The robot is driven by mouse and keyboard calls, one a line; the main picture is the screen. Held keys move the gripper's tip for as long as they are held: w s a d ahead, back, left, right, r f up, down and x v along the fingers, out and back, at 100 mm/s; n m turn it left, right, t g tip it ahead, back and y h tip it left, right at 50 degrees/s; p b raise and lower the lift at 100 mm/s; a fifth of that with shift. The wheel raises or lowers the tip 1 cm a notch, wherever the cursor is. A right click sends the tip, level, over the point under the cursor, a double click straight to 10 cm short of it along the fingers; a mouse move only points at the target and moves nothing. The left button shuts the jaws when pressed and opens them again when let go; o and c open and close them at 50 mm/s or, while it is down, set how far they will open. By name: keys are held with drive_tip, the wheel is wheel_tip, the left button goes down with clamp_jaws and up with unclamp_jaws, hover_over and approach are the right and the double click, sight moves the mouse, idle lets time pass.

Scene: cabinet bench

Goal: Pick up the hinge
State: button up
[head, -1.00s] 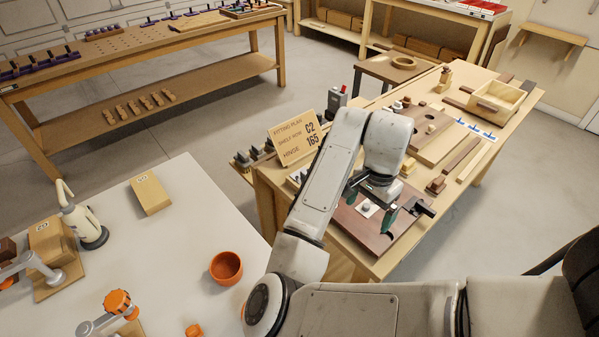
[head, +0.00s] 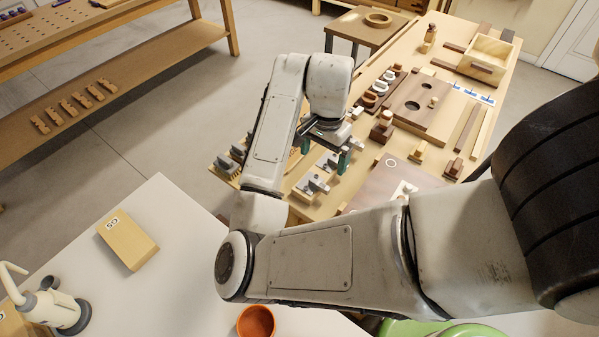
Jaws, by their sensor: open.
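Small grey metal pieces on white plates, which look like hinges, lie on the wooden bench; one (head: 313,186) shows clearly just in front of my gripper. Another grey piece (head: 330,162) sits farther back, close by my gripper's fingers. My gripper (head: 324,153) points down over this row, with green fingertips spread apart and nothing seen between them. Its height above the pieces is hard to tell. My arm hides part of the bench's left side.
A rack with grey pieces (head: 236,155) stands at the bench's left edge. A brown board with holes (head: 424,104), dark blocks and an open wooden box (head: 488,52) lie farther back. A white table (head: 165,265) holds an orange bowl (head: 256,322) and a tan box (head: 128,240).

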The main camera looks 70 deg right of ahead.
hover_over(319, 185)
drive_tip(key=f, duration=0.4)
drive_tip(key=shift+d+f+b, duration=0.2)
drive_tip(key=shift+f+b, duration=0.1)
drive_tip(key=shift+b, duration=0.1)
drive_tip(key=shift+a+f+p, duration=0.15)
drive_tip(key=shift+f+p, duration=0.2)
drive_tip(key=shift+f, duration=2.75)
drive_tip(key=c, duration=0.9)
